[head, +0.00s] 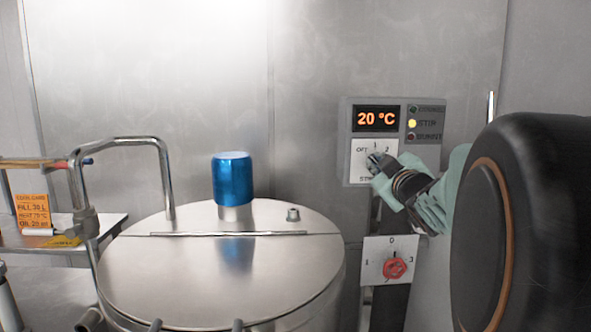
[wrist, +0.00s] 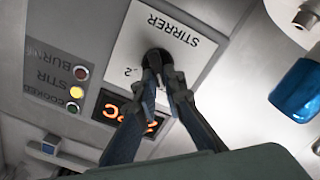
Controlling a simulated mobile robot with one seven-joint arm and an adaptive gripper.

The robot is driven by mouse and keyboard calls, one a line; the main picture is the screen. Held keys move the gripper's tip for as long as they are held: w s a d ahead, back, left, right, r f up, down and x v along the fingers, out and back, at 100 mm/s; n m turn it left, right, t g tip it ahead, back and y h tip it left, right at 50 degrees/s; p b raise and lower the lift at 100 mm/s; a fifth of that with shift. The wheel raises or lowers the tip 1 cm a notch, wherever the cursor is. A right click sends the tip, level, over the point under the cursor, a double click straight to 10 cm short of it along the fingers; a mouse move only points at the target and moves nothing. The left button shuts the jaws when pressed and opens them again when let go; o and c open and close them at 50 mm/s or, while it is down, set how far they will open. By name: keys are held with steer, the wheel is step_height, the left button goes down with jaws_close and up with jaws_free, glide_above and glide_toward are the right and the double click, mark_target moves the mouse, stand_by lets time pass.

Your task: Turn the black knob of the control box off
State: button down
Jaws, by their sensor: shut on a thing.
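The grey control box (head: 345,130) is on the metal wall, with a lit display (head: 377,118) reading 20 °C. Its white dial plate (head: 358,172) carries the marks OFF, 1 and 2, and the wrist view shows STIRRER on this plate (wrist: 186,22). The black knob (wrist: 152,58) is at the plate's middle, partly hidden by the fingers. My gripper (head: 374,164) reaches in from the right, and its fingers are shut on the knob in the wrist view (wrist: 163,72). The knob's pointer direction is hidden. The STIR lamp (head: 412,124) glows yellow.
A second plate with a red knob (head: 395,268) is below the box. A steel vessel (head: 210,275) with a blue cap (head: 233,180) and a bent pipe (head: 160,165) stands left. An orange label card (head: 32,211) is on the far-left shelf. The wall between pipe and box is clear.

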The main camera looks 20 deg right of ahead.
steer(key=shift+r+n, duration=0.1)
steer(key=shift+n, duration=0.4)
steer(key=c, duration=2)
jaws_free()
step_height(320, 180, up, 10)
steer(key=shift+f, duration=0.1)
